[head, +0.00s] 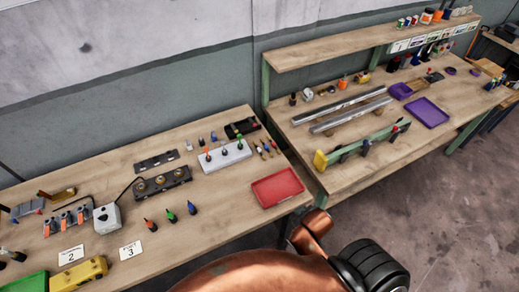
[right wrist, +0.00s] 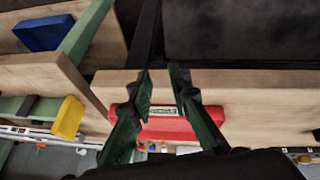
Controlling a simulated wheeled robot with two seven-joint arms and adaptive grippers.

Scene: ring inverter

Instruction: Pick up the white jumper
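I cannot make out a white jumper for sure in either view. Small pale pieces (head: 189,145) stand on the near bench behind the white block, too small to name. My right gripper (right wrist: 163,90) shows in the right wrist view with its two dark green fingers apart and nothing between the tips. Beyond the fingers is the red tray (right wrist: 180,127), partly hidden by them; it also lies at the bench's right end in the head view (head: 277,187). My copper right arm crosses the bottom of the head view. My left gripper is not in view.
The far bench holds metal rails (head: 345,110) and a purple tray (head: 427,112).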

